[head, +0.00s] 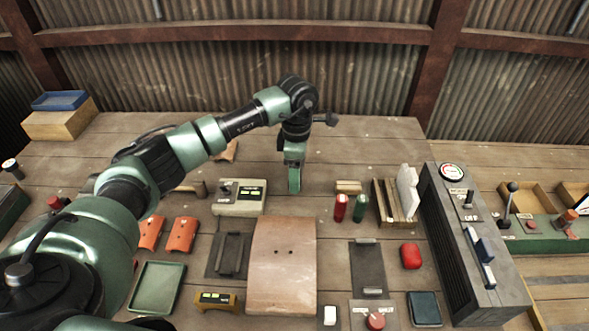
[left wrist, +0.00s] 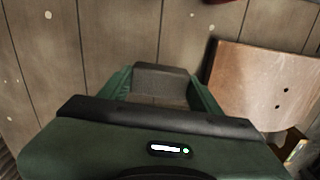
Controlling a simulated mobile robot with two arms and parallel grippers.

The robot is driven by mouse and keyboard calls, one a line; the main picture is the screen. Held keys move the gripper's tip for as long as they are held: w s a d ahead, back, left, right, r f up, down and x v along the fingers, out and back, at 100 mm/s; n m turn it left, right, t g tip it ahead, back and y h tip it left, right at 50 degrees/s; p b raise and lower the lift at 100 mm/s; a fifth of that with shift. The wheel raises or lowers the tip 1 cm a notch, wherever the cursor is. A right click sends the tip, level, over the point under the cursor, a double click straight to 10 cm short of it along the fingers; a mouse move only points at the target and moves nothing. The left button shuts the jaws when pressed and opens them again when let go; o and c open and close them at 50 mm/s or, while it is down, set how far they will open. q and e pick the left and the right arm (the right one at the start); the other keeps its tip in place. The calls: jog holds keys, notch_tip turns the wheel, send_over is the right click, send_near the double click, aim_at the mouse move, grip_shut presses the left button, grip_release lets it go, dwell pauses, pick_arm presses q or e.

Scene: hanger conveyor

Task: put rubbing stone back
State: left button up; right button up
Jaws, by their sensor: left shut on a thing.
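My left gripper (head: 294,187) points down over the back middle of the table, behind the curved wooden board. In the left wrist view its two green fingers (left wrist: 163,98) are shut on a dark grey block (left wrist: 166,76), which appears to be the rubbing stone. The stone is hidden behind the gripper in the head view. A dark tray with a raised bar (head: 230,255) lies left of the board, and a dark flat plate with pale end strips (head: 367,268) lies right of it. My right gripper is not in view.
The curved board (head: 282,265) with two holes stands mid-table; it also shows in the left wrist view (left wrist: 262,85). A pale meter box (head: 238,198), red (head: 340,208) and green (head: 360,208) cylinders and a wooden rack (head: 390,203) are nearby. A control console (head: 470,245) borders the right.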

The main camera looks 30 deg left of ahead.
aim_at(294, 196)
pick_arm(q)
jog(key=shift+w+a+f+n, duration=0.1)
jog(key=shift+a+f+n, duration=0.2)
jog(key=shift+f+n, duration=0.1)
jog(key=shift+f+b, duration=1.15)
jog(key=shift+f, duration=0.7)
jog(key=shift+f+b, duration=0.75)
jog(key=shift+f, duration=0.15)
jog(key=o, duration=1.4)
jog(key=shift+r, duration=0.1)
